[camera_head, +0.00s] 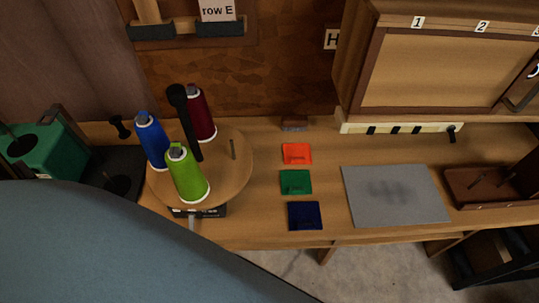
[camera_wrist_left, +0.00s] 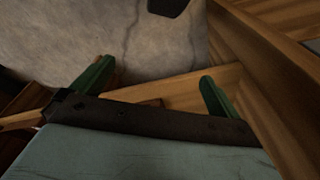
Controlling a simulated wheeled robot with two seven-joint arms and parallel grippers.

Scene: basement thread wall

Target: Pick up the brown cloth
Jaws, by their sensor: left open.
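A small brown item (camera_head: 294,123) lies at the back of the wooden table, just behind an orange square (camera_head: 296,154); it may be the brown cloth, but it is too small to be sure. My left gripper (camera_wrist_left: 156,72) shows in the left wrist view as two green fingers set wide apart. It is open with nothing between the fingers; floor and a wooden edge show beyond them. The left gripper is not visible in the head view, and the brown item is not recognisable in the wrist view. My right gripper is in neither view.
Green (camera_head: 296,182) and navy (camera_head: 305,215) squares lie in front of the orange one. A round board (camera_head: 222,178) with blue, green and dark red thread spools stands left. A grey mat (camera_head: 396,195) lies right, below a cabinet (camera_head: 430,70). My blue-grey part covers the lower left.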

